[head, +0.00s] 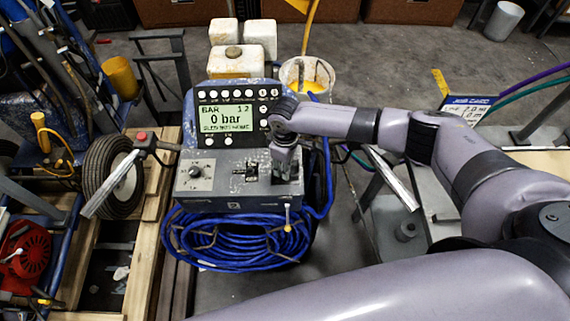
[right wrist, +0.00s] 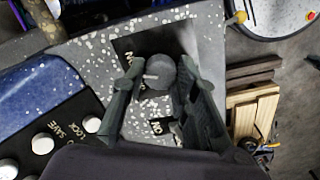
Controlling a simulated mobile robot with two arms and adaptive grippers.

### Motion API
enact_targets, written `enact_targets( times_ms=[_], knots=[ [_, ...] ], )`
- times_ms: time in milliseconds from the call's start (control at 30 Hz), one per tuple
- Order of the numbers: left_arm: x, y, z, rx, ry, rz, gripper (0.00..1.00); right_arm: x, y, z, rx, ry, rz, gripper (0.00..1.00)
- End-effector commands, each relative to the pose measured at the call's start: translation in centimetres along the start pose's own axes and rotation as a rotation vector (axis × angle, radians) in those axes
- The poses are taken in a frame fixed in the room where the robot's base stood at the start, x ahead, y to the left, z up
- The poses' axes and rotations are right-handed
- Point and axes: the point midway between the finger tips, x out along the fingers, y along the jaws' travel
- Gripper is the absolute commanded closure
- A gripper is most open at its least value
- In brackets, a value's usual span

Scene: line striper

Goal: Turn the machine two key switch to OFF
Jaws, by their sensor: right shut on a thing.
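The line striper's control box (head: 235,206) stands in the middle of the head view, with its top panel facing up. My right gripper (head: 286,158) is over the right end of that panel and covers what is under it. In the right wrist view, the machine two key switch (right wrist: 160,74) is a round dark knob with a pale bar on its face. My right gripper's fingers (right wrist: 158,88) stand on either side of it, shut on it. A black label by the switch reads ON, turned in the picture. My left gripper is out of view.
A display (head: 228,118) reads 0 bar above the panel. A dial (head: 196,171) and a middle switch (head: 251,171) sit left of my gripper. Silver handlebar grips stick out on both sides. A coiled blue hose (head: 235,245) hangs in front.

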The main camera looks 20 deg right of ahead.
Motion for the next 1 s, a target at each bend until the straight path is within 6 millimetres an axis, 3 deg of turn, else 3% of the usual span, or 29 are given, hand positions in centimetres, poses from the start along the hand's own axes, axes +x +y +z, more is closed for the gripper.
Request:
enact_targets(
  times_ms=[600, 1000],
  knots=[
    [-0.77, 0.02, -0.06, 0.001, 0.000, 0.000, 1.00, -0.02, -0.05, -0.01, -0.562, 0.000, -0.001, 1.00],
    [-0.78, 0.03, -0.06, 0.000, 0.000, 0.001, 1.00, 0.01, -0.04, -0.01, -0.820, 0.000, -0.001, 1.00]
  ],
)
